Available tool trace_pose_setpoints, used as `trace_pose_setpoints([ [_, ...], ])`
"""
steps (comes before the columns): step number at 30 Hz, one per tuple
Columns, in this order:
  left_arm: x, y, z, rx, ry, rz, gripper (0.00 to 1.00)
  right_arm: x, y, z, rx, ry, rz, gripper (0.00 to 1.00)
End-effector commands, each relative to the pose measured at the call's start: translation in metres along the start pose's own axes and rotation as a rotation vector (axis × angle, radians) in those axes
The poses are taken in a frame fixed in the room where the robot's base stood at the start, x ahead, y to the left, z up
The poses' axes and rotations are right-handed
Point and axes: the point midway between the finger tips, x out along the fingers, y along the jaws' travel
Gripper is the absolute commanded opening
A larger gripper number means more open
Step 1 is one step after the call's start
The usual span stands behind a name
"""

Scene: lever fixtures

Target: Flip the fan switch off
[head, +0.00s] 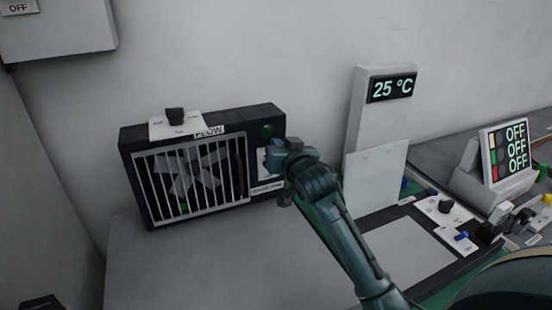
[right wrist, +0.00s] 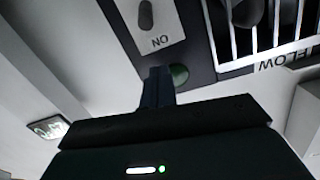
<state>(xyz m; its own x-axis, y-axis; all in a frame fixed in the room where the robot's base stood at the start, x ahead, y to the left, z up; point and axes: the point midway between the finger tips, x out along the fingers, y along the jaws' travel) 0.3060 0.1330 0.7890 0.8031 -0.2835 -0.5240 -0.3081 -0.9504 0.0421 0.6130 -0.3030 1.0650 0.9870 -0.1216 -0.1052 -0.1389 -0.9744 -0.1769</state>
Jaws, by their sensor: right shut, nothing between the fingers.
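The fan (head: 140,190) is a black box with a white barred grille, standing against the wall left of centre in the head view. A green round lamp (head: 267,131) is at its upper right; it also shows in the right wrist view (right wrist: 179,75). The fan's white switch plate (right wrist: 170,28) with a dark switch (right wrist: 146,14) and the label "ON" shows in the right wrist view. In the head view my arm hides most of that plate. My right gripper (right wrist: 158,82) is shut and empty, close to the fan's front; I cannot tell whether it touches. My left gripper is not in view.
A knob plate (head: 180,126) marked "FLOW" sits on the fan's top. Right of my arm stand a "25 °C" display (head: 391,88) and a panel reading "OFF" (head: 506,150). Small knobs (head: 446,206) lie at the right. The bench (head: 190,265) before the fan is clear.

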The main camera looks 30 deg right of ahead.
Motion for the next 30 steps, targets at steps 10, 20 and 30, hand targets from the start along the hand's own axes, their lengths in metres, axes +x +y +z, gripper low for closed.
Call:
trace_pose_setpoints([
  [10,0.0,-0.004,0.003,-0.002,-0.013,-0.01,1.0,0.007,0.0,0.032,0.0,-0.003,0.0,0.0],
  [20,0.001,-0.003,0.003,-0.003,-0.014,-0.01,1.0,0.004,0.0,0.038,0.0,0.0,-0.001,0.0],
  [30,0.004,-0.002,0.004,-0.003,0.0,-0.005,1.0,0.009,0.002,0.041,0.001,0.017,-0.003,0.0],
])
